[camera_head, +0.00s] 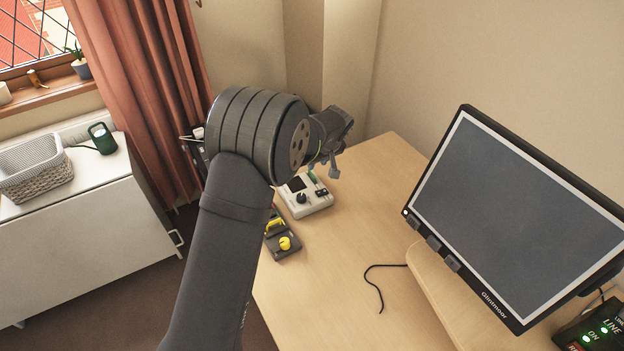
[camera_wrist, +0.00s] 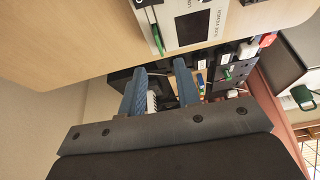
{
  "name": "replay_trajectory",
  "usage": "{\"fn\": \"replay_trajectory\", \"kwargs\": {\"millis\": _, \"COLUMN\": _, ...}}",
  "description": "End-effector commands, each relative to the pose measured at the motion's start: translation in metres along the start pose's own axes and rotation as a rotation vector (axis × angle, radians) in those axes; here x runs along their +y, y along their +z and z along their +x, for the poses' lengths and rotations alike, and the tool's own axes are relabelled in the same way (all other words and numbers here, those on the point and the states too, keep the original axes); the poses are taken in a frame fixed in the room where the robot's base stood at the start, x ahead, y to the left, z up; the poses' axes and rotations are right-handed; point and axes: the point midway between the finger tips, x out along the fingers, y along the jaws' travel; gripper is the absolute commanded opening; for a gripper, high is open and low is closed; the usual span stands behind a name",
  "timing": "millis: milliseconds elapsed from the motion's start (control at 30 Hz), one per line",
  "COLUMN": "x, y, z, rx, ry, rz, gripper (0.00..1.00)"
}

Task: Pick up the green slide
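A green slide (camera_head: 312,177) shows at the far edge of a pale control box (camera_head: 310,207) on the desk. In the wrist view the likely same green piece (camera_wrist: 156,39) is long and thin, along the left side of the box's panel (camera_wrist: 176,32). My gripper (camera_head: 322,169) hangs by the far side of the box, near the slide. In the wrist view its two blue fingers (camera_wrist: 160,78) are apart, with nothing held between them. The slide appears beyond the fingertips. Whether a fingertip touches it cannot be told.
A grey tray with yellow parts (camera_head: 283,243) lies in front of the box. A large monitor (camera_head: 520,220) stands on the right, with a black cable (camera_head: 375,285) nearby. Dark equipment (camera_wrist: 235,75) with another small green part shows behind the fingers. The desk (camera_head: 335,275) is clear at centre.

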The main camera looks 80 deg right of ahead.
Motion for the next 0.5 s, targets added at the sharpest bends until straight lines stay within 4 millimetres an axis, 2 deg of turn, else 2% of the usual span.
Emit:
{"fn": "replay_trajectory", "kwargs": {"millis": 100, "x": -0.001, "y": 0.000, "z": 0.022, "rx": -0.002, "ry": -0.002, "rz": -0.001, "gripper": 0.30}}
{"fn": "replay_trajectory", "kwargs": {"millis": 367, "x": 0.000, "y": 0.000, "z": 0.040, "rx": -0.001, "ry": -0.001, "rz": 0.000, "gripper": 0.30}}
{"fn": "replay_trajectory", "kwargs": {"millis": 500, "x": 0.001, "y": -0.001, "z": 0.058, "rx": -0.002, "ry": -0.001, "rz": 0.000, "gripper": 0.30}}
